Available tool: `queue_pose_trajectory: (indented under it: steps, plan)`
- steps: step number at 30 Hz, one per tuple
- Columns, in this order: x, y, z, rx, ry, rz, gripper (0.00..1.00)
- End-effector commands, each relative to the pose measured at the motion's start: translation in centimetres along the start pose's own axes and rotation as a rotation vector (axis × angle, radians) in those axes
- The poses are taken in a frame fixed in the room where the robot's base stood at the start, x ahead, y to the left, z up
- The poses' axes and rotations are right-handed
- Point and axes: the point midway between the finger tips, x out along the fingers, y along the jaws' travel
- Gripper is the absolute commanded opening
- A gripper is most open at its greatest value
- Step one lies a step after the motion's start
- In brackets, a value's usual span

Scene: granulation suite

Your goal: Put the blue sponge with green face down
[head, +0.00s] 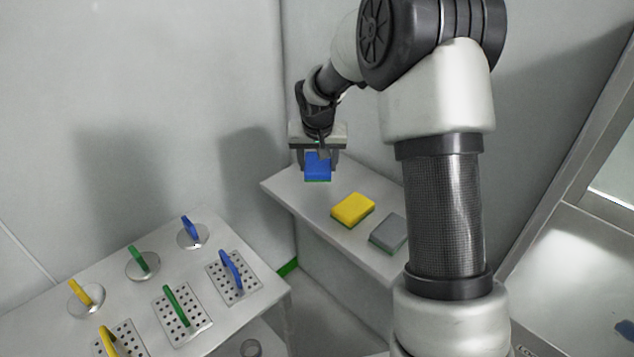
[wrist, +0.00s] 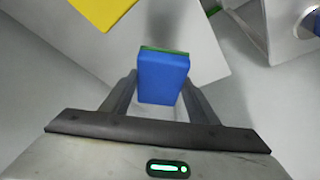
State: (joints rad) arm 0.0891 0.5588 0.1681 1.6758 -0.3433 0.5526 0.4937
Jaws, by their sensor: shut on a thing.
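The blue sponge with green face (head: 317,166) is held in my gripper (head: 318,168) at the left end of the small white table (head: 290,183). In the wrist view the blue sponge (wrist: 163,80) sits between the two fingers of my gripper (wrist: 160,95), with its green layer along the far edge. In the head view a thin green edge shows along its bottom. My gripper is shut on it. I cannot tell whether the sponge touches the table.
A yellow sponge (head: 352,209) and a grey sponge (head: 388,233) lie on the same table to the right. At the lower left, another table (head: 50,338) bears round discs and perforated plates with yellow, green and blue handles. White walls stand close behind.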

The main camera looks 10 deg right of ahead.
Motion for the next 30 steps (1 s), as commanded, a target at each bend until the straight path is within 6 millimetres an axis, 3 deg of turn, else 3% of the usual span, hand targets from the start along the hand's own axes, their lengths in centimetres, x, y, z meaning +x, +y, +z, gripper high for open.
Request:
queue_pose_trajectory:
  steps: [3,15,26,27,30]
  plan:
    - [1.8,0.0,0.8,0.0,-0.002,0.0,0.33]
    - [5.7,0.0,2.4,0.0,-0.001,0.0,0.33]
    - [6.2,0.0,2.6,0.0,0.001,0.0,0.33]
    - [6.2,0.0,2.6,0.0,0.001,0.0,0.56]
    - [6.1,0.0,2.5,0.0,0.001,0.0,0.72]
